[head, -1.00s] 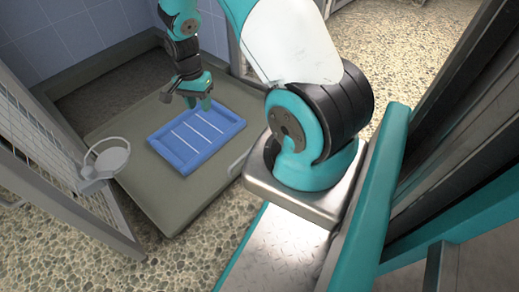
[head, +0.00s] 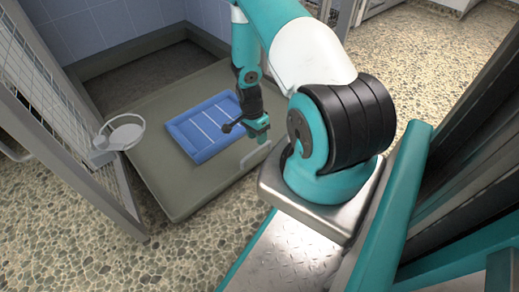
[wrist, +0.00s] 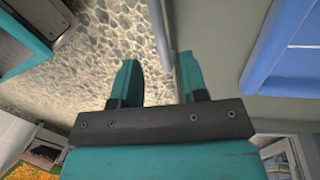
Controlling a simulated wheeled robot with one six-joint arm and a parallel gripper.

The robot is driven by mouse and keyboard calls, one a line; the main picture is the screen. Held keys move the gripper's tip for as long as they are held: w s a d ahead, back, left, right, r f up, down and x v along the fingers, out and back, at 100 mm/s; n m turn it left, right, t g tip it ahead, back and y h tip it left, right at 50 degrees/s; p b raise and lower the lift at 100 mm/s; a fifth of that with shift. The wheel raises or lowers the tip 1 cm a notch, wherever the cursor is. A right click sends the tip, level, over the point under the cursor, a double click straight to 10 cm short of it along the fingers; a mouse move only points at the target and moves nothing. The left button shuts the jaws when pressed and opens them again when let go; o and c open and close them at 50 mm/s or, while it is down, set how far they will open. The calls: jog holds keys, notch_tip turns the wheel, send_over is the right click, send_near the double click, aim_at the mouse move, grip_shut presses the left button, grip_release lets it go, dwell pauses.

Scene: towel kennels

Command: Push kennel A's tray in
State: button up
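Kennel A's tray (head: 180,190) is a grey-green slab pulled out of the tiled kennel bay onto the pebbled floor. It carries a blue bed (head: 210,127), which also shows in the wrist view (wrist: 290,65). A light handle (head: 256,156) is on the tray's front edge; in the wrist view it is a grey bar (wrist: 158,30) beyond the fingers. My gripper (head: 260,134) is low near that edge, beside the handle. In the wrist view my gripper (wrist: 162,82) has its two teal fingers apart with nothing clearly held. I cannot tell whether it touches the tray.
An open mesh door (head: 65,110) stands along the tray's left side, with a white bowl (head: 125,132) on it. A tiled wall (head: 95,25) closes the back of the bay. Pebbled floor (head: 110,255) is clear in front of the tray.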

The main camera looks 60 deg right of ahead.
aim_at(259, 148)
jog(key=shift+s+a+f+b, duration=0.15)
jog(key=shift+f+b, duration=0.3)
jog(key=shift+f, duration=0.7)
jog(key=shift+s+f+b, duration=0.2)
jog(key=shift+f+b, duration=0.2)
jog(key=shift+f, duration=0.7)
jog(key=shift+c, duration=0.2)
